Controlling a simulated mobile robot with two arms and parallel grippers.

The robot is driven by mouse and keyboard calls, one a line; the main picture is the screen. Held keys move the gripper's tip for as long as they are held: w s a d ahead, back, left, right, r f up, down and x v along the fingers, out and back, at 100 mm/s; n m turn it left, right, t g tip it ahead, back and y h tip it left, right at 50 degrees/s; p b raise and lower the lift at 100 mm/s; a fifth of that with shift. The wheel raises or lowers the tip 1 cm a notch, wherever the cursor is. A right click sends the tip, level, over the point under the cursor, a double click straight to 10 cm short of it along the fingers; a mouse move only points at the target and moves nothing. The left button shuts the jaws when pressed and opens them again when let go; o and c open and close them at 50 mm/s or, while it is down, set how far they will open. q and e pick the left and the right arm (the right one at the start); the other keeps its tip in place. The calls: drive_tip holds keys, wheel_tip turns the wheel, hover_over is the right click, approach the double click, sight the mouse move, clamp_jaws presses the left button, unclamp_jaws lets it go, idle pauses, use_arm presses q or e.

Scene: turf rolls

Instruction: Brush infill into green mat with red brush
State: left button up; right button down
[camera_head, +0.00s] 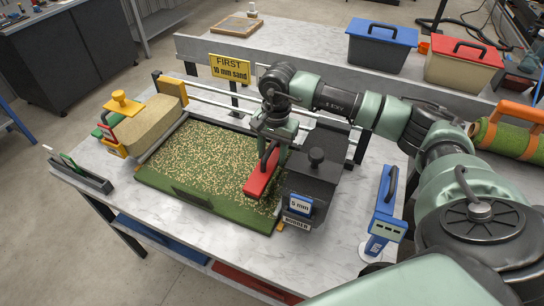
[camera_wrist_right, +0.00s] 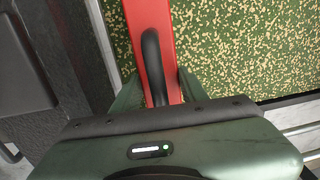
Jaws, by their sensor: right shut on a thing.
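The green mat (camera_head: 205,165) lies on the marble-topped table, with tan infill grains scattered over most of its surface. Its speckled surface also shows in the right wrist view (camera_wrist_right: 235,45). The red brush (camera_head: 263,175) rests at the mat's right side, next to the dark box. My right gripper (camera_head: 270,143) is shut on the brush's black handle. In the right wrist view the red brush body (camera_wrist_right: 140,20) and its black handle (camera_wrist_right: 153,65) lie between the fingers (camera_wrist_right: 158,92). The bristles are hidden. My left gripper is not in view.
A dark box (camera_head: 318,165) with a "5 mm" label stands right of the mat. A tan block with a yellow handle (camera_head: 122,104) stands left. A yellow "FIRST 10 mm sand" sign (camera_head: 230,67) and rails stand behind. A blue gauge (camera_head: 386,205) stands at right. Bare tabletop lies in front.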

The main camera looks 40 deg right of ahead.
sight(272, 144)
wheel_tip(272, 144, up, 3)
drive_tip(key=shift+d+r+p, duration=0.1)
drive_tip(key=shift+p, duration=0.5)
drive_tip(key=shift+r, duration=0.15)
idle(0.4)
